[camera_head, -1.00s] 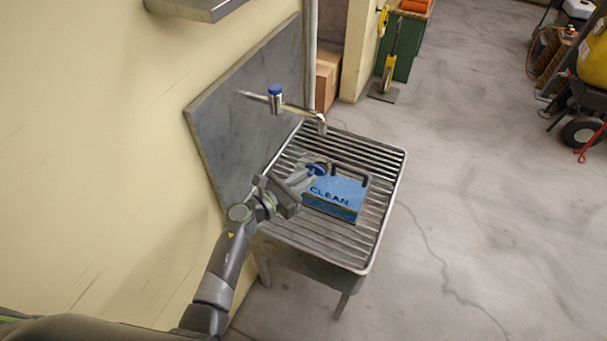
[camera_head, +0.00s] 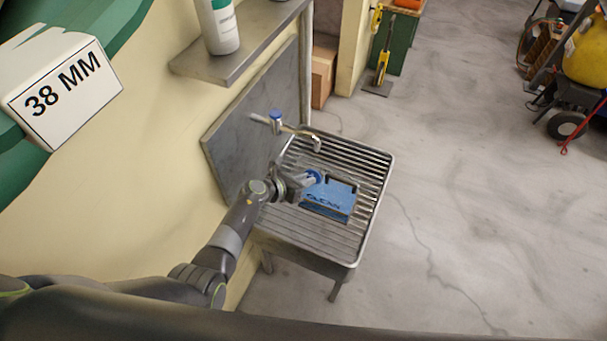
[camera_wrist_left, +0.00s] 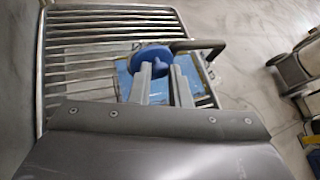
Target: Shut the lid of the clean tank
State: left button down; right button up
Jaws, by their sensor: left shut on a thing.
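The clean tank (camera_head: 332,204) is a blue box with dark lettering on its front, standing on the slatted rack of the metal sink. A dark bent handle bar (camera_wrist_left: 198,45) shows beside it in the left wrist view. My left gripper (camera_head: 310,180) is at the tank's left end, shut on a round blue lid (camera_wrist_left: 151,56), which sits at the fingertips (camera_wrist_left: 160,70). The gripper and wrist hide part of the tank's left side. I cannot tell how far the lid is shut. My right gripper is not in view.
The slatted sink (camera_head: 362,225) has a backsplash and a blue-topped tap (camera_head: 277,122) behind the arm. A metal shelf (camera_head: 250,45) with a white bottle (camera_head: 217,25) hangs above.

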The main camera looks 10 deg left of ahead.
pick_arm(q)
jog(key=shift+w+d+r+g+p, duration=0.15)
jog(key=shift+w+g+p, duration=0.15)
jog(key=shift+p, duration=0.4)
jog(key=c, duration=1.6)
grip_release()
jog(key=shift+p+v, duration=1)
jog(key=shift+v, duration=7.75)
